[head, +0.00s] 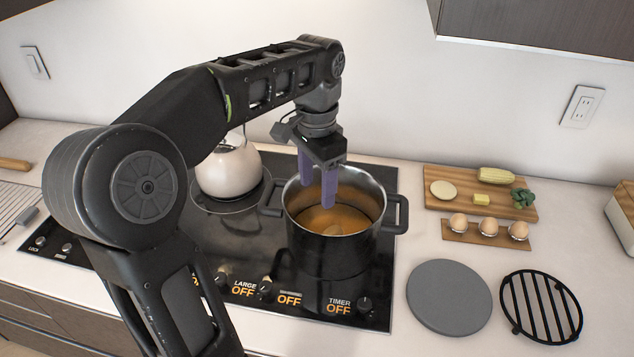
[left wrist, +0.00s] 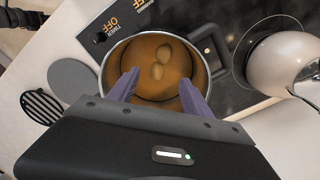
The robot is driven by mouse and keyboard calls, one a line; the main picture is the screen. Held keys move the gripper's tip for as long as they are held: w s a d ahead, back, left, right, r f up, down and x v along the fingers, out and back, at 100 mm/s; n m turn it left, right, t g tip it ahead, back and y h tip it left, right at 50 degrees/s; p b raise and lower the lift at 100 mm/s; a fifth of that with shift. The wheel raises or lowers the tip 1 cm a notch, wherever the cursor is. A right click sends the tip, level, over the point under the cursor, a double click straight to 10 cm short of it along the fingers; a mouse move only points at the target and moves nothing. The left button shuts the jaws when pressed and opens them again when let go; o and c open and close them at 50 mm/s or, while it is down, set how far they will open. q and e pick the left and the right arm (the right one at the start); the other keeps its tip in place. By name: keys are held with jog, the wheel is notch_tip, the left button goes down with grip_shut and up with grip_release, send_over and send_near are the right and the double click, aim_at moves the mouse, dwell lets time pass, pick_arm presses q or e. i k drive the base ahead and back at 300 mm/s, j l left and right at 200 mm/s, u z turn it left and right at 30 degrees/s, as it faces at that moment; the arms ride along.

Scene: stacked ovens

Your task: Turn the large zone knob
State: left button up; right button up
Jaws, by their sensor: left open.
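The large zone knob (head: 265,288) is a small dark knob on the cooktop's front panel, just right of the "LARGE OFF" label (head: 243,288). My left gripper (head: 317,195) is open, with its two purple fingers pointing down over a black pot (head: 330,255) of orange-brown soup. It is behind, above and to the right of the knob, well apart from it. In the left wrist view the open fingers (left wrist: 159,80) show over the pot, with nothing between them. My right gripper is in neither view.
Other knobs sit along the panel, including the timer knob (head: 365,304). A white kettle (head: 228,168) stands behind my left arm. A grey disc (head: 448,296), a black rack (head: 541,305) and a food board (head: 465,205) lie on the right counter. My left arm covers part of the panel.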

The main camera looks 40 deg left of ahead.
aim_at(221, 277)
jog(key=k+l, duration=0.35)
jog(key=l, duration=0.15)
jog(key=k+l, duration=0.4)
jog(key=l, duration=0.1)
